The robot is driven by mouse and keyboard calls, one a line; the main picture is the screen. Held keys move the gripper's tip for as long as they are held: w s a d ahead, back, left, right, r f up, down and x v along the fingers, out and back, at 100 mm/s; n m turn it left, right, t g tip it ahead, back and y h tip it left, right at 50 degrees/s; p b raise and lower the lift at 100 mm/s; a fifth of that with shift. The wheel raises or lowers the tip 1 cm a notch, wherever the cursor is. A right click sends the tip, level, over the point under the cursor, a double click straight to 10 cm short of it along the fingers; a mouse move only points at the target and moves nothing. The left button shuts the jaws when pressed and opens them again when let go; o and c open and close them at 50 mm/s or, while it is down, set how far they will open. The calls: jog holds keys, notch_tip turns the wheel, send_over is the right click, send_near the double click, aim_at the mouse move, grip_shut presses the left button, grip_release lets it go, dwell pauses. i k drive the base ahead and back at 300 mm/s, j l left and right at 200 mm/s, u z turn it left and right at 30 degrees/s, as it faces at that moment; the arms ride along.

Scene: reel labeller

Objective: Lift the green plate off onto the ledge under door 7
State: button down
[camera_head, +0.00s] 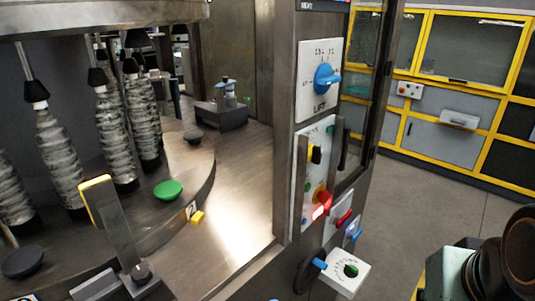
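The green plate (168,190) is a small round disc. It sits near the front rim of the round grey turntable (205,168), to the right of the wrapped bottle-like columns. My gripper is not in view; only dark rounded parts that look like my own arm show at the lower right. No door marked 7 can be made out, and I cannot tell which surface is the ledge under it.
Wrapped columns (62,160) stand close behind the green plate. A yellow-topped metal post (98,195) rises in front. A dark disc (193,136) and a yellow block (198,217) are nearby.

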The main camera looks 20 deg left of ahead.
aim_at(168, 192)
jog(key=u, duration=1.7)
jog(key=l+u, duration=0.4)
jog(key=l, duration=0.45)
jog(key=l+u, duration=0.4)
jog(key=l, duration=0.5)
jog(key=k+l+u, duration=0.1)
jog(key=k+l, duration=0.2)
jog(key=i+j, duration=0.1)
jog(key=i, duration=0.65)
